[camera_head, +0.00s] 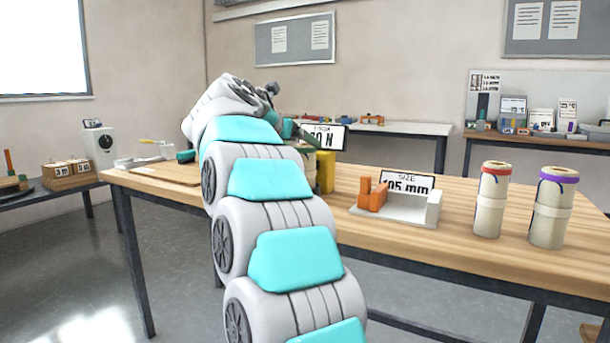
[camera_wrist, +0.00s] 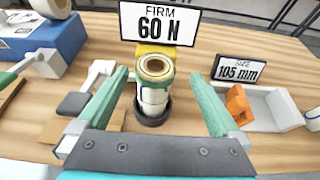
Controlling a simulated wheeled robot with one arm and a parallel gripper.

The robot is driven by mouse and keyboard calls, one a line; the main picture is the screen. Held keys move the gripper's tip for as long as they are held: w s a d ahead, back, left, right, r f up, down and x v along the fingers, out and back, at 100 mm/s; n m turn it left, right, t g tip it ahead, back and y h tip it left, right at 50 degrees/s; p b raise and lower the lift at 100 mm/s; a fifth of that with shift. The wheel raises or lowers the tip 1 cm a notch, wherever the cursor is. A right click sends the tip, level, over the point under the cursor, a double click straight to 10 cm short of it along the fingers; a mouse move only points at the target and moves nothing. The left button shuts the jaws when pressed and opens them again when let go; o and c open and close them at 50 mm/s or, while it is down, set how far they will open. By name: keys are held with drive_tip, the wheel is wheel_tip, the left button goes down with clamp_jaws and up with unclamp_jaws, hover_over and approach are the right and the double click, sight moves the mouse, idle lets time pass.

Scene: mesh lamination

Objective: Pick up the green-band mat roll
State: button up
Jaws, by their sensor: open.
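In the wrist view a pale mat roll (camera_wrist: 153,98) stands upright in a dark ring-shaped holder (camera_wrist: 152,117), in front of the "FIRM 60 N" sign (camera_wrist: 159,22). In the head view my arm hides most of this spot. Two other upright rolls there have a red band (camera_head: 491,200) and a purple band (camera_head: 552,208).
A white tray (camera_head: 405,215) with orange blocks and a "105 mm" sign (camera_head: 406,181) stands right of the roll on the wooden table (camera_head: 455,245). A blue box (camera_wrist: 45,45) and a white-and-green item (camera_wrist: 45,65) lie to the left in the wrist view.

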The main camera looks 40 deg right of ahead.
sight(301, 145)
drive_tip(key=x, duration=0.4)
drive_tip(key=shift+w+d+f+b, duration=0.1)
drive_tip(key=shift+w+f+b, duration=0.2)
drive_tip(key=shift+w+f, duration=0.15)
drive_tip(key=shift+d, duration=0.3)
clamp_jaws()
idle(0.4)
